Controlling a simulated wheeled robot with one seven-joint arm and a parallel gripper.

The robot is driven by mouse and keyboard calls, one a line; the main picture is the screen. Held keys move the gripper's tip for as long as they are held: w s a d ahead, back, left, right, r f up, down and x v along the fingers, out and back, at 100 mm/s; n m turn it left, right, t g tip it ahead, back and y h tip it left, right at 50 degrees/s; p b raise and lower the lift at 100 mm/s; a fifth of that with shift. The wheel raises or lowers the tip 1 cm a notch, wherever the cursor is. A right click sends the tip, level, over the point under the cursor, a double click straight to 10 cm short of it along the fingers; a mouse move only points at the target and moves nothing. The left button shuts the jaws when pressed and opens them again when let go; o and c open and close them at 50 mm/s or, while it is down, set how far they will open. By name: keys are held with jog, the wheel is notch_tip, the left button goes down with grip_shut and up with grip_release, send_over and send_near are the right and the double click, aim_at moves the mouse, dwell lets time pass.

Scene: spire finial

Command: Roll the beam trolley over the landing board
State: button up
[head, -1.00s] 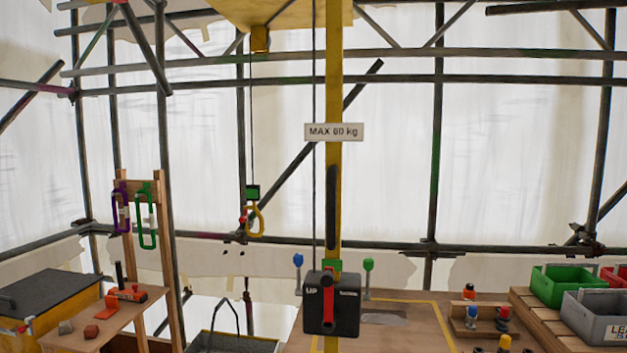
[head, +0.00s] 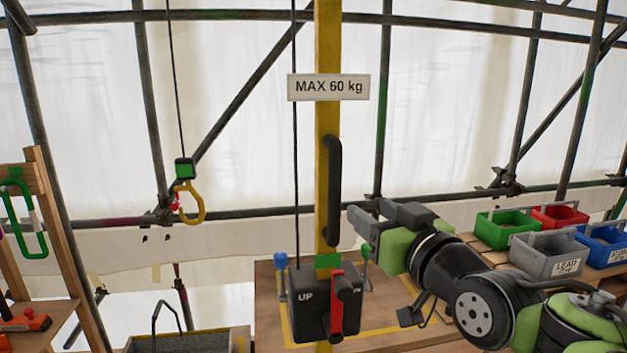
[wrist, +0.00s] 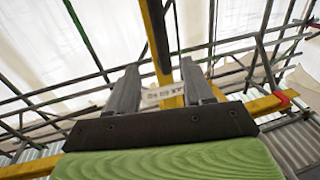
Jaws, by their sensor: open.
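The beam trolley is not visible in the head view; its cable runs up out of the top. On the cable hang a green block (head: 185,168) and a yellow hook (head: 198,216), empty and left of the yellow post (head: 327,125). The post carries a long black handle (head: 334,190) and, lower, a black winch box (head: 310,310) marked UP with a red lever (head: 337,305). The wooden landing board (head: 264,312), with a yellow outline, lies behind the box. My gripper (head: 364,214) is open and empty, just right of the handle; its fingers also show in the wrist view (wrist: 160,72).
A "MAX 60 kg" sign (head: 328,87) is fixed on the post above the handle. Coloured bins (head: 508,228) stand on planks at right. A wooden rack (head: 48,215) with a green clip stands at left. Scaffold tubes and white sheeting close the back.

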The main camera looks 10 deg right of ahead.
aim_at(338, 188)
jog(key=w+a+p, duration=0.1)
jog(key=w, duration=0.3)
jog(key=w+p, duration=0.1)
jog(key=w, duration=0.4)
jog(key=w+a+p, duration=0.1)
jog(key=w, duration=0.3)
jog(key=shift+w+a, duration=0.15)
jog(key=shift+a, duration=0.2)
jog(key=shift+w+a, duration=0.15)
jog(key=shift+w, duration=0.2)
jog(key=shift+s, duration=0.1)
grip_shut()
